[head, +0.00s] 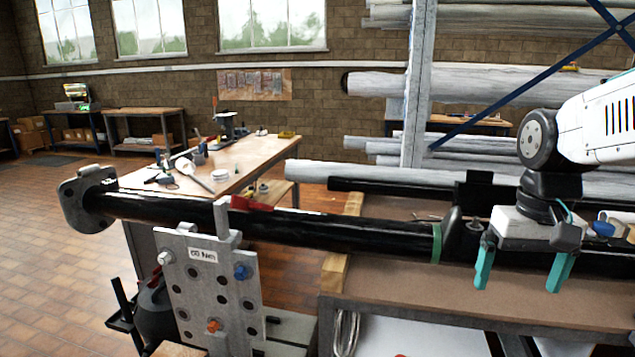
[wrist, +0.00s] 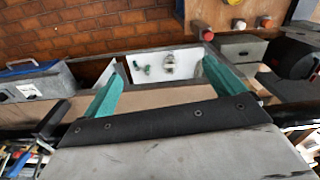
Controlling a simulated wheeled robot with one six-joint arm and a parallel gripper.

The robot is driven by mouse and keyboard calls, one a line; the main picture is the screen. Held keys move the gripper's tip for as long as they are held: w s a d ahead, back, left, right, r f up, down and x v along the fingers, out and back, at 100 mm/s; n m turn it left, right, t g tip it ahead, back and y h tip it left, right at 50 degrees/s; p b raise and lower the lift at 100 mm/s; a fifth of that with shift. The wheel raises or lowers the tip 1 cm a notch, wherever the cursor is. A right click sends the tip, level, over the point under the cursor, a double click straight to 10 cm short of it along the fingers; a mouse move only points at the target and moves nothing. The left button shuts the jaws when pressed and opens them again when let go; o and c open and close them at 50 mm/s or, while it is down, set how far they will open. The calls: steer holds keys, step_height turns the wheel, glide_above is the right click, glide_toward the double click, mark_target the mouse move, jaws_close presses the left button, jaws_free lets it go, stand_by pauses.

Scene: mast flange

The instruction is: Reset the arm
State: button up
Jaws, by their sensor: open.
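My gripper (head: 523,270) has teal fingers that are spread apart and empty. In the head view it is at the right, pointing down over the brown bench top (head: 400,270), at the end of my white arm. In the wrist view the two teal fingers (wrist: 170,88) stand wide apart with nothing between them. A white bin (wrist: 185,64) with a few small items shows beyond the fingers, lower down. A black mast tube (head: 330,232) with a flange plate (head: 85,200) at its left end lies across the head view, left of and partly behind my gripper.
A grey plate with holes (head: 215,290) stands upright under the tube, with a blue knob and an orange knob. A grey upright post (head: 418,90) and racked pipes (head: 490,85) stand behind. A wooden workbench (head: 245,155) is at the back left. Open tiled floor (head: 50,270) lies left.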

steer(key=s+a+f+n+t, duration=0.1)
steer(key=s+a, duration=0.3)
steer(key=s, duration=1)
steer(key=shift+f, duration=0.3)
steer(key=shift+c, duration=0.3)
